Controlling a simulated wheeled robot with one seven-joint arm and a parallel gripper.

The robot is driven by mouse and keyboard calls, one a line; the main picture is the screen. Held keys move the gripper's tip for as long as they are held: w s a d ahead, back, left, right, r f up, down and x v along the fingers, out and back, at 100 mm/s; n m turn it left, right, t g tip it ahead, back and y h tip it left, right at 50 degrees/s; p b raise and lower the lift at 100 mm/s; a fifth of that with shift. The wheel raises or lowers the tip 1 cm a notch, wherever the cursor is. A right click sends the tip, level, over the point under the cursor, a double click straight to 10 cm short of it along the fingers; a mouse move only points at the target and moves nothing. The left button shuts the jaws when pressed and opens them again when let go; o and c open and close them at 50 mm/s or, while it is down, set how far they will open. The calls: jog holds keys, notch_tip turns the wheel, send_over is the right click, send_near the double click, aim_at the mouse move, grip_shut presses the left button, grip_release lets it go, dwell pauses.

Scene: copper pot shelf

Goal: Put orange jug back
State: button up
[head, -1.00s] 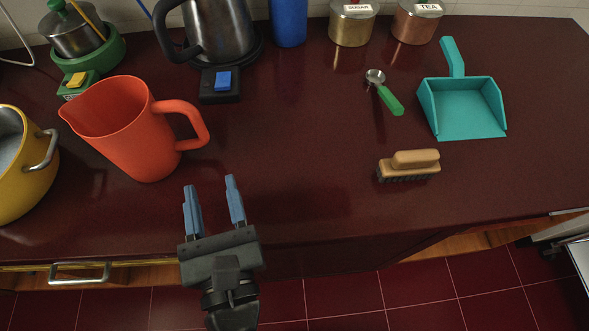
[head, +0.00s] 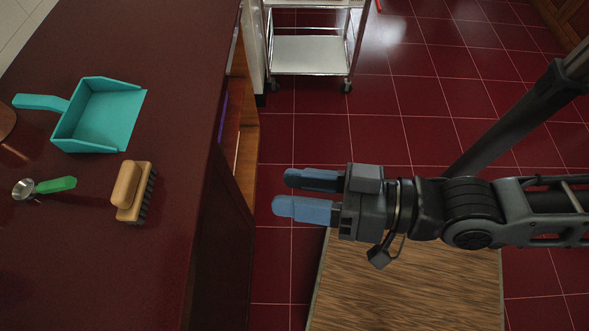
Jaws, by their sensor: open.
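The orange jug is not in the head view now. My gripper (head: 292,193) has two blue fingers, open and empty, pointing left over the red tiled floor, to the right of the counter's edge. Nothing is between the fingers.
The dark red counter (head: 60,255) fills the left side. On it are a teal dustpan (head: 105,120), a wooden brush (head: 128,187) near the edge and a green-handled scoop (head: 52,186). A white cart (head: 308,55) stands at the top. Tiled floor (head: 420,110) is clear between.

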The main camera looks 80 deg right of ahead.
jog(key=s+n, duration=0.1)
jog(key=s+d+n+g, duration=0.1)
jog(key=n, duration=0.1)
jog(key=s+d+n+h, duration=0.1)
jog(key=s, duration=0.1)
jog(key=shift+d+r+n+g, duration=0.15)
jog(key=shift+d+n+g, duration=0.15)
jog(key=shift+g, duration=0.1)
